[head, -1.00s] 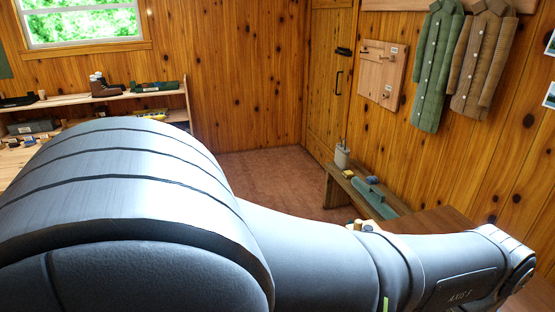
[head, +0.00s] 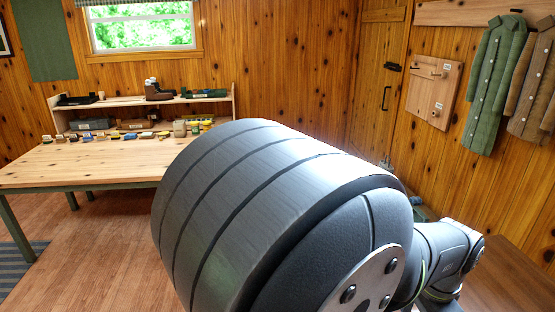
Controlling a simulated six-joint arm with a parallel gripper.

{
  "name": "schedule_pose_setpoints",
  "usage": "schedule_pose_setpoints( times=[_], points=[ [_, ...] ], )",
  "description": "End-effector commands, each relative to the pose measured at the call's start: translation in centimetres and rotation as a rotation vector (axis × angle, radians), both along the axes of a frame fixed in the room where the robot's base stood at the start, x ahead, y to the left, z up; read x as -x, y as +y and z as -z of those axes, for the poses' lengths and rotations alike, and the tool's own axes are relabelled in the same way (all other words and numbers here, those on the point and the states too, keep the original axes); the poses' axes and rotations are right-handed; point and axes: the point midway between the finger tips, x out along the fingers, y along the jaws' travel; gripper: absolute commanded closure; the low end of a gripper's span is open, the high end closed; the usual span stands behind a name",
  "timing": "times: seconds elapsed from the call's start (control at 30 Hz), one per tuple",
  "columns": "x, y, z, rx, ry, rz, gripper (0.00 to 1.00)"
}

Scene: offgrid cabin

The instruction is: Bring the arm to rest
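My arm fills the lower middle and right of the head view. A large dark grey rounded link of mine is closest, and a slimmer link of mine runs off behind it to the right. My gripper does not show; it is hidden or out of the frame, so I cannot see whether it holds anything.
A wooden worktable (head: 60,168) with several small items stands at the left. A green coat (head: 490,85) and a board with latches (head: 432,88) hang on the right wall. The wooden floor (head: 115,235) at the left is clear.

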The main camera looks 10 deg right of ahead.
Motion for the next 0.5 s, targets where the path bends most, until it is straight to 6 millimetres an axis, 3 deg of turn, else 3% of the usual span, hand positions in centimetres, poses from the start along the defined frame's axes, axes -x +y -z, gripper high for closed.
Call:
schedule_pose_setpoints(
  times=[0.23, 0.5],
  points=[
    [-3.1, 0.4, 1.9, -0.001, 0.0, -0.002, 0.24],
    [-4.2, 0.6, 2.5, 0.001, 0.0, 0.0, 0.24]
  ],
)
